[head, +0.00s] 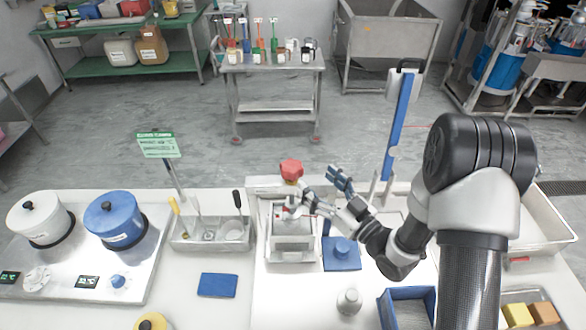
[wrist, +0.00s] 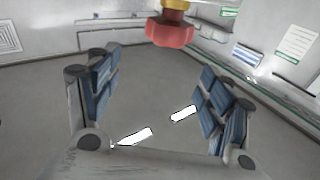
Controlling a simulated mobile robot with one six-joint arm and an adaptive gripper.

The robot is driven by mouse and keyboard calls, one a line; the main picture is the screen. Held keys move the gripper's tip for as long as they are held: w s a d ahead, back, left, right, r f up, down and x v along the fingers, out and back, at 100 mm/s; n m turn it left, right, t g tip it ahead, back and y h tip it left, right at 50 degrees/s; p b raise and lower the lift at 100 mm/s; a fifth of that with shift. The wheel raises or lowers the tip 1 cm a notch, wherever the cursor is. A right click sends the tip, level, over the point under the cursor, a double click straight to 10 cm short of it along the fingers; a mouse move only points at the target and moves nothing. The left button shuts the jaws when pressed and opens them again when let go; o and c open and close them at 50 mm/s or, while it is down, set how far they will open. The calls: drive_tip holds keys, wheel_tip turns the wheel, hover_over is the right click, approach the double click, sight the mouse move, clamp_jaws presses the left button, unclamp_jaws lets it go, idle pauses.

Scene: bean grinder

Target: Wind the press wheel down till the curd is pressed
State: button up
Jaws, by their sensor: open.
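The red press wheel (head: 291,170) sits on top of the press (head: 292,243), a pale box-like frame on the white counter. In the wrist view the red wheel (wrist: 172,30) shows at the top, below a yellow collar, between the two fingers sideways but past their tips. My gripper (head: 338,180) is to the right of the wheel, near its height. It is open, with blue pads (wrist: 160,85) spread wide and nothing between them. The curd cannot be made out inside the press.
A blue bin (head: 403,309) and a small metal weight-like item (head: 349,300) are in front. A tall blue post (head: 399,120) rises behind my arm.

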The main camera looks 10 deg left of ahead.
sight(282, 162)
drive_tip(key=d+f+n+g+y, duration=0.2)
drive_tip(key=d+n+g, duration=0.25)
drive_tip(key=d, duration=0.35)
drive_tip(key=x, duration=1.1)
drive_tip(key=s+x, duration=0.1)
drive_tip(key=x, duration=0.5)
drive_tip(key=shift+a+f, duration=0.1)
drive_tip(key=shift+a, duration=0.4)
drive_tip(key=shift+c, duration=0.5)
drive_tip(key=shift+m, duration=0.25)
drive_tip(key=c, duration=1)
